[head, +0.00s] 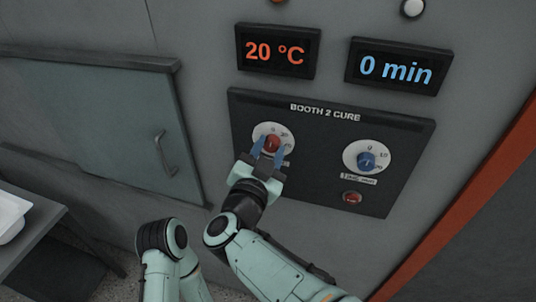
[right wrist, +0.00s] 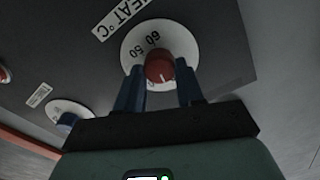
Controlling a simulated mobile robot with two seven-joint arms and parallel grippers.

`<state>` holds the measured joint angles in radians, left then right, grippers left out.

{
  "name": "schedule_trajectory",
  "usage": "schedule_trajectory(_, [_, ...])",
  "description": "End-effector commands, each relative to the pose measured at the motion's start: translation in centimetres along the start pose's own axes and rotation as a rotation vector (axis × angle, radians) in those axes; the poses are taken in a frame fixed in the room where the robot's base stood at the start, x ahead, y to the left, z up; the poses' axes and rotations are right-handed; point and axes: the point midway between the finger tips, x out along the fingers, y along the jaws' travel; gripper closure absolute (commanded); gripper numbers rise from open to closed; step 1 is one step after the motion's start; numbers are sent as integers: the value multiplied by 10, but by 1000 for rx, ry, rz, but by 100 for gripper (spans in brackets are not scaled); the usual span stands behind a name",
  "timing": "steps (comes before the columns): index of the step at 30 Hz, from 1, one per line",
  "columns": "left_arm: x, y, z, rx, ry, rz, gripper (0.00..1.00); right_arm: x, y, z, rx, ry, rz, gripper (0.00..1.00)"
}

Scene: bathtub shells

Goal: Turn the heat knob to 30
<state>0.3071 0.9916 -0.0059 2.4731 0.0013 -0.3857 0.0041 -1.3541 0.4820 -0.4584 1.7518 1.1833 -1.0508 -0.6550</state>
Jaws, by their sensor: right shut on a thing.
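The heat knob (head: 272,143) is a red knob on a white round dial at the left of the dark panel (head: 316,190). My right gripper (head: 272,150) is shut on it, with one blue finger on each side. In the right wrist view the red knob (right wrist: 160,67) shows a pale pointer line and sits between the fingertips (right wrist: 160,85). The dial's 50 and 60 are readable there, beside a "HEAT °C" label. The heat display (head: 277,51) reads 20 °C in orange. My left gripper is not in view.
A blue knob (head: 367,161) sits on a second dial to the right, above a red button (head: 352,198). The time display (head: 398,67) reads 0 min. A cabinet door with a handle (head: 165,153) is at the left. An orange-red edge (head: 462,215) runs along the right.

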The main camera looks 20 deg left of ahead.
Motion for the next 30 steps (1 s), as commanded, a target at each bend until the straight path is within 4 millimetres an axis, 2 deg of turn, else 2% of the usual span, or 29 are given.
schedule_trajectory(3, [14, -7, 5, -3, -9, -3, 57, 0, 3, 3, 105, 0, 2, 93])
schedule_trajectory(15, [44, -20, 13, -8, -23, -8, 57, 0, 3, 2, 447, 2, 1, 93])
schedule_trajectory(21, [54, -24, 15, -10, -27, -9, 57, 0, 3, 1, 568, 3, 2, 93])
schedule_trajectory(30, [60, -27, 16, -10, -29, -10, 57, 0, 2, 0, 661, 2, 0, 93])
